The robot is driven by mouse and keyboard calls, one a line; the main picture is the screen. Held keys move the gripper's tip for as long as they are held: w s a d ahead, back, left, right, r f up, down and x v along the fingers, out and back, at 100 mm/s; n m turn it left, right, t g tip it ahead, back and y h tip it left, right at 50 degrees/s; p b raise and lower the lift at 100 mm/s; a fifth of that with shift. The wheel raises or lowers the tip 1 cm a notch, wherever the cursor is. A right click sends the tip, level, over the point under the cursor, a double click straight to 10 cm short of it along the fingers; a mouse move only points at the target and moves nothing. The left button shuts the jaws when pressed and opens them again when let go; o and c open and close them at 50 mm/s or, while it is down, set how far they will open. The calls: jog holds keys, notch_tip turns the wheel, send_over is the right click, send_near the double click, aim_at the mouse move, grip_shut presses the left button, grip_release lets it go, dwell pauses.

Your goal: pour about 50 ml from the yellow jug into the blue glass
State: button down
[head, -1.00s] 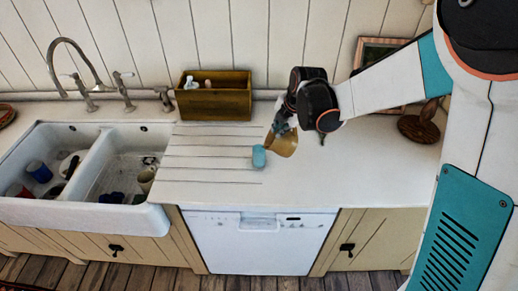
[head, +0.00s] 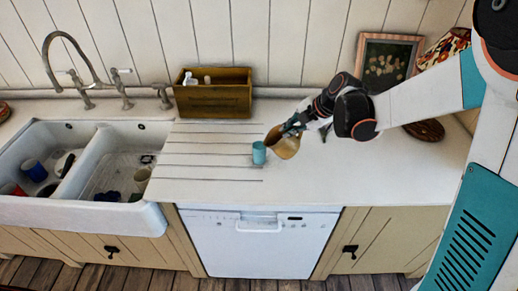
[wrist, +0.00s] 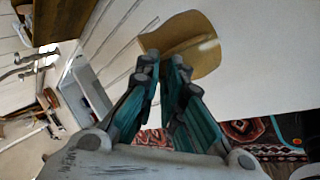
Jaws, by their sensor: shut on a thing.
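The yellow jug (head: 286,147) is tilted toward the left above the counter, its mouth side close to the blue glass. My gripper (head: 291,130) is shut on the jug. In the wrist view the jug (wrist: 190,42) shows beyond the fingertips of my gripper (wrist: 162,62). The blue glass (head: 259,154) stands upright on the counter, just left of the jug. I cannot tell whether they touch. The glass does not show clearly in the wrist view. The liquid and the inside of the glass cannot be seen.
A double sink (head: 75,165) with several dishes lies to the left. A wooden box (head: 213,97) with bottles stands at the back against the wall. A framed picture (head: 385,62) leans at the back right. The counter (head: 350,178) is clear at the front right.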

aim_at(296, 139)
jog(key=d+f+y+b, duration=0.1)
jog(key=d+f+b, duration=0.1)
jog(key=d+b, duration=0.1)
jog(key=shift+f+y+b, duration=0.2)
jog(key=shift+y+b, duration=0.1)
jog(key=shift+y, duration=0.1)
jog(key=shift+d+f+m+y+b, duration=0.35)
jog(key=shift+d+y+b, duration=0.25)
jog(key=shift+d+b, duration=0.3)
jog(key=shift+s+t, duration=0.1)
jog(key=shift+t, duration=0.2)
jog(key=shift+d+f, duration=0.1)
